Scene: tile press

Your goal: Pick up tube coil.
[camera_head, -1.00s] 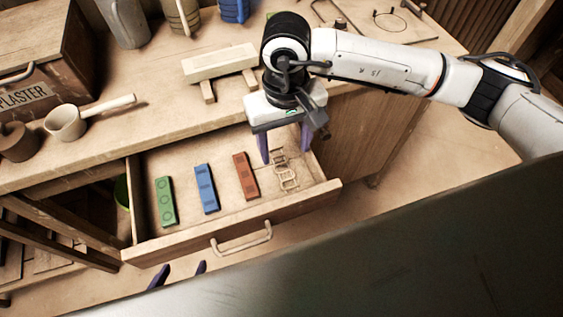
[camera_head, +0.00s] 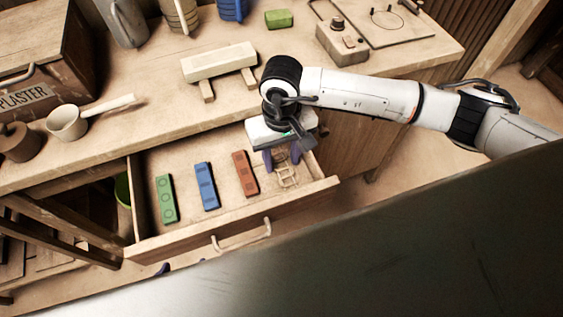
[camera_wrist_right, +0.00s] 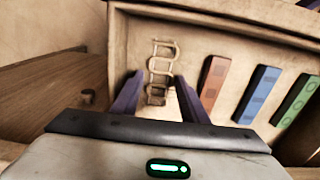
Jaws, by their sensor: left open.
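The tube coil (camera_head: 286,174) is a pale tan looped piece lying at the right end of the open drawer. It also shows in the right wrist view (camera_wrist_right: 159,68), just beyond and between the fingertips. My right gripper (camera_head: 282,156) is low over the drawer, its purple fingers spread, one on either side of the coil's near part in the wrist view (camera_wrist_right: 157,92). Whether they touch the coil cannot be told. My left gripper (camera_head: 163,268) shows only a purple fingertip below the drawer front, the rest hidden by my own body; it is apart from the coil.
Green (camera_head: 166,199), blue (camera_head: 206,188) and red-brown (camera_head: 245,174) bars lie left of the coil in the drawer (camera_head: 190,240). The drawer walls stand close to the right gripper. A wooden stand (camera_head: 219,62) and a ladle (camera_head: 68,123) are on the bench above.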

